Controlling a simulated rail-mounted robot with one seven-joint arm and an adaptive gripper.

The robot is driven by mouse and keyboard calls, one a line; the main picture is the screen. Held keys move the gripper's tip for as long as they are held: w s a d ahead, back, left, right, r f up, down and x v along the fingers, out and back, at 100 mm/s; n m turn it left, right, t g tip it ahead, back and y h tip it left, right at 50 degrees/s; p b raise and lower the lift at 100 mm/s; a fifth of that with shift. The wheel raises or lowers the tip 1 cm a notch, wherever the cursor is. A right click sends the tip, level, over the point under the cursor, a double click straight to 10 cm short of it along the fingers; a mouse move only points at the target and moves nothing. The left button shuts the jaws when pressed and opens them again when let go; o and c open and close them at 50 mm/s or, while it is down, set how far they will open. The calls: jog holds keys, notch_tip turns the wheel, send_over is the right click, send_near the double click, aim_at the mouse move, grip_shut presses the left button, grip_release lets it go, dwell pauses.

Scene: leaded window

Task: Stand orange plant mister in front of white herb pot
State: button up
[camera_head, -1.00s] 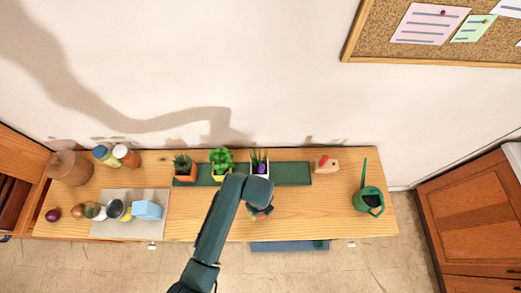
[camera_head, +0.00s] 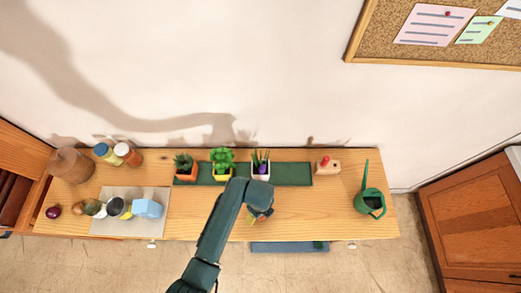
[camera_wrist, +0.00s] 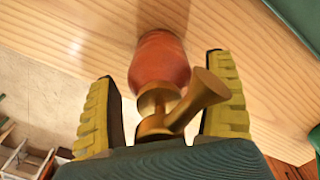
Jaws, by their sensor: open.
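The orange plant mister (camera_wrist: 160,62) shows in the wrist view, with a rounded orange body and a brass-coloured nozzle and neck. It is between the two yellow-padded fingers of my gripper (camera_wrist: 162,80), which are open with a gap on each side. In the head view my gripper (camera_head: 261,215) is over the front part of the wooden table, and my arm hides the mister. The white herb pot (camera_head: 261,177) holds spiky green leaves and something purple. It stands on the green mat, behind my gripper.
An orange pot (camera_head: 185,178) and a yellow pot (camera_head: 222,178) stand left on the green mat (camera_head: 292,174). Bare wood lies right of my gripper.

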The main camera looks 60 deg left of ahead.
notch_tip(320, 180, up, 12)
jog(key=shift+r+p, duration=0.1)
jog(key=shift+p, duration=0.3)
jog(key=w+d+r+n+t+y, duration=0.1)
jog(key=w+d+r+n+t, duration=0.15)
jog(key=w+r, duration=0.45)
jog(key=w+d+r+n+t+y, duration=0.1)
jog(key=w+d+r+n+t, duration=0.1)
jog(key=w+r+t, duration=0.35)
jog(key=w+d+r+n+t+y, duration=0.2)
jog(key=w+r, duration=0.5)
jog(key=r, duration=0.3)
jog(key=s+d+r+n+t+h, duration=0.1)
jog(key=d+r+t, duration=0.3)
jog(key=r, duration=0.6)
jog(key=s+d+r+n+t+h, duration=0.2)
jog(key=s+d+r+n+t, duration=0.1)
jog(key=d+r, duration=0.5)
jog(key=s+d+r+n+t+h, duration=0.1)
jog(key=d+r+n+t, duration=0.3)
jog(key=r, duration=0.9)
jog(key=shift+s+d+r+t+h, duration=0.35)
jog(key=shift+d+t, duration=0.25)
jog(key=shift+d, duration=0.55)
jog(key=shift+f, duration=0.1)
